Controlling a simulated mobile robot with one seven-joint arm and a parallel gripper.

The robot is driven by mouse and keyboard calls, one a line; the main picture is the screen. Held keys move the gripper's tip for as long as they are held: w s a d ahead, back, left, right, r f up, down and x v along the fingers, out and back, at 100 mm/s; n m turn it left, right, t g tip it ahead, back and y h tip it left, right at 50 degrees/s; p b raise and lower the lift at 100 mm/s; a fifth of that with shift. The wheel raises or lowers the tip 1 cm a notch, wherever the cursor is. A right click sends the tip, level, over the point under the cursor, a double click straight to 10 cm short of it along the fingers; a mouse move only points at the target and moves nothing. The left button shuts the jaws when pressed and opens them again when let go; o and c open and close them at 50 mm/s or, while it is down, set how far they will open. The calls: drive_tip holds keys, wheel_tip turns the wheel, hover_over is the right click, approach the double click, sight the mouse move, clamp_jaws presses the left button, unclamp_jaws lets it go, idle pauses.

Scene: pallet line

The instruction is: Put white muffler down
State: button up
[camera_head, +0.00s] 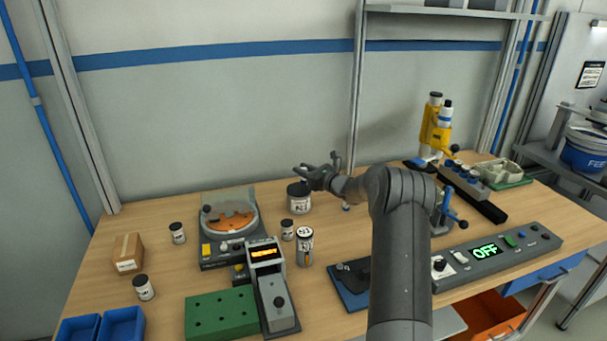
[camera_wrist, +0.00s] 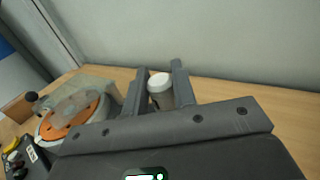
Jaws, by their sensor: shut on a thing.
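The white muffler (camera_wrist: 159,84) shows in the wrist view as a small piece with a round white top and a greyer body, between the two fingers of my gripper (camera_wrist: 160,72). My gripper is shut on it. In the head view my gripper (camera_head: 308,176) is low over the back middle of the table, just above a labelled jar (camera_head: 299,201). The muffler is too small and too covered by the fingers to make out there. I cannot tell whether its lower end touches anything.
A device with an orange disc (camera_head: 230,219) stands left of the jar. Small canisters (camera_head: 304,247) and a display unit (camera_head: 266,256) stand in front. Bare wood (camera_head: 345,226) lies right of the jar.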

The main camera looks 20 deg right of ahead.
drive_tip(key=shift+f, duration=0.65)
drive_tip(key=shift+f, duration=0.1)
drive_tip(key=o, duration=1)
